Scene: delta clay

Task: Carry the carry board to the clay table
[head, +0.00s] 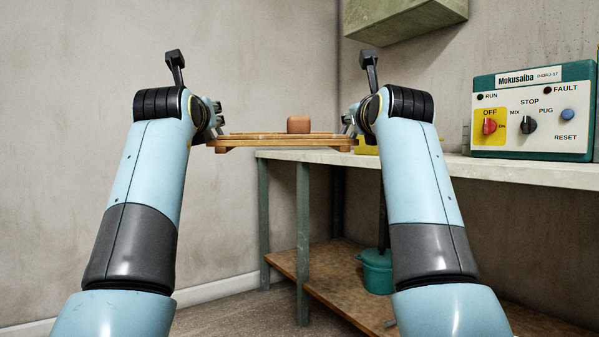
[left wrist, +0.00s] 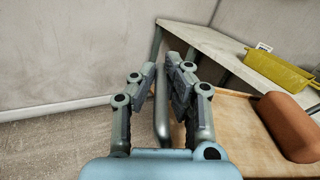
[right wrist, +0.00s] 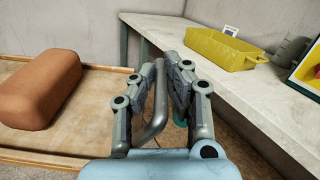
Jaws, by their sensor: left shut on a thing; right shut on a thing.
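The wooden carry board (head: 240,137) is held level between my two grippers, with a brown clay block (head: 298,125) on it. The board also shows in the left wrist view (left wrist: 228,135) and the right wrist view (right wrist: 40,155). My left gripper (left wrist: 163,75) is shut on the metal handle at the board's left end. My right gripper (right wrist: 160,72) is shut on the handle at its right end. The pale-topped table (head: 450,168) stands beyond and to the right; in the head view the board overlaps its near-left end. Whether they touch cannot be told.
A yellow tray (right wrist: 222,50) stands on the tabletop. A teal control box (head: 530,112) stands on the table at right. A green wall cabinet (head: 405,18) hangs above. A teal pot (head: 376,272) sits on the lower shelf.

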